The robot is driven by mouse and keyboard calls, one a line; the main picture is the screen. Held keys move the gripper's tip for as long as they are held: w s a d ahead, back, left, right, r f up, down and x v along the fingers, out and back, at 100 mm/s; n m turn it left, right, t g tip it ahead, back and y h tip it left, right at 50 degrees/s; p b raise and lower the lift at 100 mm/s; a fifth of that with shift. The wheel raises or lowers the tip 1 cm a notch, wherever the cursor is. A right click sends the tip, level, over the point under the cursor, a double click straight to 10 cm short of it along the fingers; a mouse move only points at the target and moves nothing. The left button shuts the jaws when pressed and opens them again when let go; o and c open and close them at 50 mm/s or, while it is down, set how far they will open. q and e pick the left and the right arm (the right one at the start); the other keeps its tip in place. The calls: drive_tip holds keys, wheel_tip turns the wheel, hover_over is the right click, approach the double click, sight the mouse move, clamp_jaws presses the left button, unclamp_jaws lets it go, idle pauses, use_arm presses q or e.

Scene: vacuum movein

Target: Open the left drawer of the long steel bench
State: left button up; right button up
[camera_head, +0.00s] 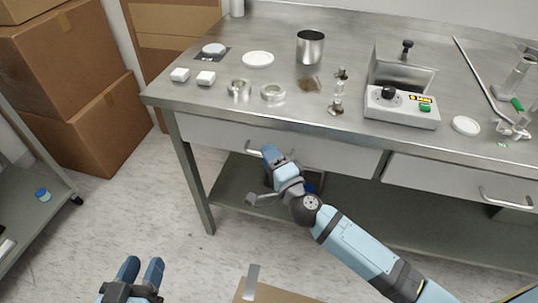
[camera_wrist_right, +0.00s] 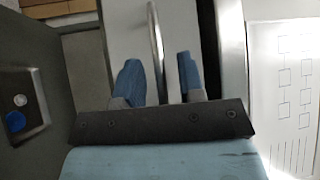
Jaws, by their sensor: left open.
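The long steel bench (camera_head: 350,30) fills the upper part of the head view. Its left drawer (camera_head: 215,130) looks shut, and its bar handle (camera_head: 252,149) is partly hidden by my right gripper (camera_head: 271,153). In the right wrist view, the handle (camera_wrist_right: 154,35) runs down between the two blue fingertips of my right gripper (camera_wrist_right: 160,68). The fingers are apart, with gaps visible beside the bar; I cannot tell whether either touches it. My left gripper (camera_head: 140,268) is open and empty, low over the floor, away from the bench.
The right drawer (camera_head: 440,178) has its own handle (camera_head: 505,199). A control box (camera_head: 400,108), metal cup (camera_head: 310,47) and several small parts stand on the bench top. Cardboard boxes (camera_head: 65,80) stand at the left. The floor (camera_head: 140,200) before the bench's left leg is clear.

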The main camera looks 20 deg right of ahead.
use_arm(q)
drive_tip(key=shift+r, duration=0.2)
use_arm(e)
drive_tip(key=shift+w, duration=0.3)
clamp_jaws()
